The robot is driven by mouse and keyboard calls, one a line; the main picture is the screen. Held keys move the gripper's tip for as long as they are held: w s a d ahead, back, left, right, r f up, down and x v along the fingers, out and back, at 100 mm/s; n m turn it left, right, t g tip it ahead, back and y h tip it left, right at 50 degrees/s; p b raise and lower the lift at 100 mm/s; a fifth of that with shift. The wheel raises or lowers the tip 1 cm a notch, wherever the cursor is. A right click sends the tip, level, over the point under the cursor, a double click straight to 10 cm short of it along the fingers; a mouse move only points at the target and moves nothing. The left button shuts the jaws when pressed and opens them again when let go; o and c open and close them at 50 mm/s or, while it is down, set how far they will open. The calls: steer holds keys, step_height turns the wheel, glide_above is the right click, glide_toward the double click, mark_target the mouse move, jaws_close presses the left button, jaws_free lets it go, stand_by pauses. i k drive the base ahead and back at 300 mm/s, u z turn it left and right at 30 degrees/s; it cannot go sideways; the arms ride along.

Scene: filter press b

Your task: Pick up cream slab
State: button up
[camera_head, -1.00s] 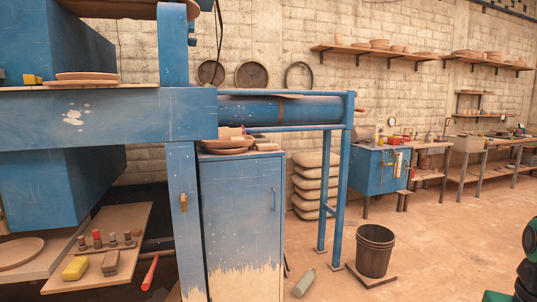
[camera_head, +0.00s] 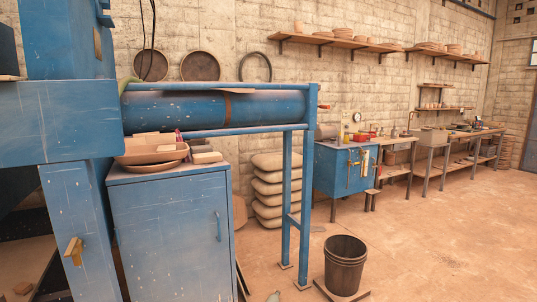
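Several small pale and tan block-like pieces (camera_head: 206,157) lie on top of the blue cabinet (camera_head: 170,225), beside a stack of shallow brown dishes (camera_head: 153,158). A flat cream-coloured piece (camera_head: 153,139) shows at the top of the dishes. The pieces are small and overlap, so I cannot tell for certain which one is the cream slab. My gripper is not in view.
The blue press frame (camera_head: 60,120) stands at the left, and a blue roller (camera_head: 265,107) spans behind the cabinet top. A dark bucket (camera_head: 345,265) stands on the floor. Stacked sacks (camera_head: 268,190) lie behind. The floor at the right is open.

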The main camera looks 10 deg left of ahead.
mark_target(214, 157)
steer(key=z, duration=0.35)
steer(key=i, duration=1.45)
steer(key=u, duration=0.3)
steer(key=i, duration=1.2)
steer(key=u, duration=1.1)
steer(key=i, duration=0.65)
steer(key=u, duration=0.4)
